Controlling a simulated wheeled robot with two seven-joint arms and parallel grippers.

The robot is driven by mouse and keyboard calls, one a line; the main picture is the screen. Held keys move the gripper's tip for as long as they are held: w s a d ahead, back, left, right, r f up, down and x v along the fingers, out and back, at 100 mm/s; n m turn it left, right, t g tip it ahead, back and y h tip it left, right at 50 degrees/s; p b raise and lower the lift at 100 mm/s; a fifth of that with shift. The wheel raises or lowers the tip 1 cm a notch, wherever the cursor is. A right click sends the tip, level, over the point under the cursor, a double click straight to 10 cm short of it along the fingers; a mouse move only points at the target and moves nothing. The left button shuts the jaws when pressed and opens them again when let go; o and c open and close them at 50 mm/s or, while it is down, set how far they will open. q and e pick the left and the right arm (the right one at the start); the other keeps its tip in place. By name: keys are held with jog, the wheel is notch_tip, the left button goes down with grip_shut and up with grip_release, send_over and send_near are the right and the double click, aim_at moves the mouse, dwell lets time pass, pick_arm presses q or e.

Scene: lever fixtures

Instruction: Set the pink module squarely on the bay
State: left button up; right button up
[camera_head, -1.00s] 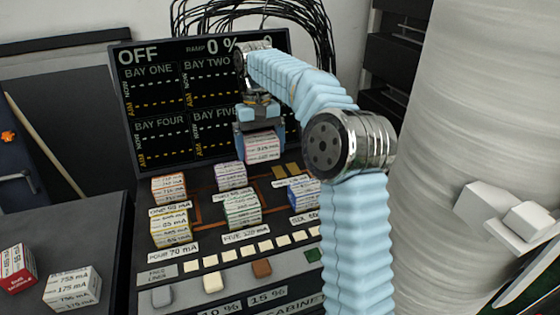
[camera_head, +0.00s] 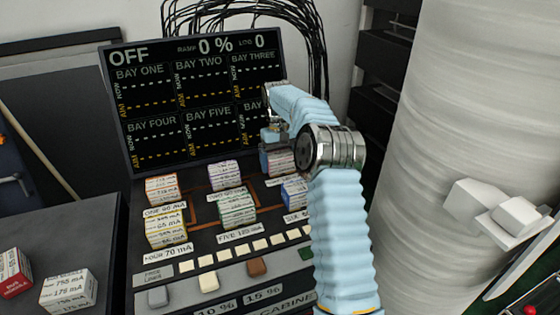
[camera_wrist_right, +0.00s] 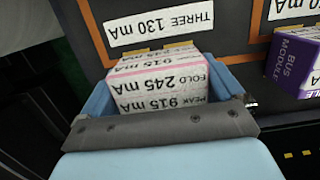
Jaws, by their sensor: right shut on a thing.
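The pink module is a white block with pink edging, marked 915 mA and 245 mA. In the head view the pink module (camera_head: 281,162) is at the back right of the sloped panel, below the screen. My right gripper (camera_head: 268,160) is shut on it. In the wrist view the pink module (camera_wrist_right: 165,82) sits between the blue fingers, and the label THREE 130 mA (camera_wrist_right: 158,28) lies just beyond it. A brass strip of the bay (camera_wrist_right: 135,52) shows at its edge; whether the module touches the bay is hidden. My left gripper is not in view.
An orange module (camera_head: 162,188), a purple module (camera_head: 224,174), a yellow module (camera_head: 166,228), a green module (camera_head: 238,208) and a blue module (camera_head: 295,193) stand close by on the panel. A screen (camera_head: 190,100) rises behind. A red block (camera_head: 14,272) and a white block (camera_head: 68,290) stand at left.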

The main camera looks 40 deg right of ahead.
aim_at(280, 154)
jog(key=o, duration=0.8)
jog(key=shift+c, duration=0.2)
jog(key=r, duration=0.2)
jog(key=r+p, duration=0.1)
jog(key=r, duration=0.2)
jog(key=w+r+p, duration=0.1)
jog(key=r, duration=0.1)
jog(key=shift+d+r, duration=0.15)
jog(key=shift+r, duration=0.15)
